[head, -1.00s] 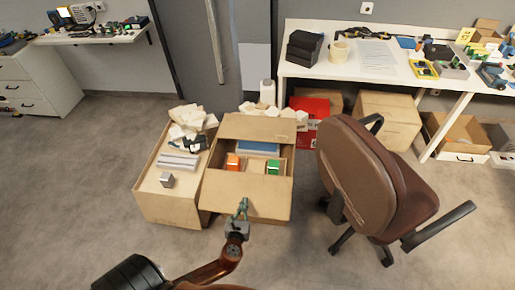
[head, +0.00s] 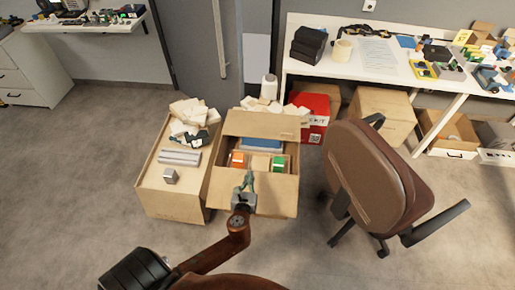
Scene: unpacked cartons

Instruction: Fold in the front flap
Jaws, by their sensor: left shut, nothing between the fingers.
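The open carton (head: 222,152) stands on the floor in the middle of the head view. Its back flap (head: 262,124) is up at the far side. The front flap (head: 278,192) is on the near side, below the opening; its exact tilt is hard to tell. Inside lie an orange item (head: 238,159), a green item (head: 279,163) and a blue item (head: 261,145). My left gripper (head: 249,182) is shut and empty, in front of the front flap near its upper edge, hiding part of it. Whether it touches the flap cannot be told. My right gripper is out of view.
A second carton (head: 170,205) stands close on the left, with grey blocks (head: 179,157) and white foam pieces (head: 187,112) on top. A brown office chair (head: 365,175) stands close on the right. A white table (head: 330,68) is behind. Floor is free at the left.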

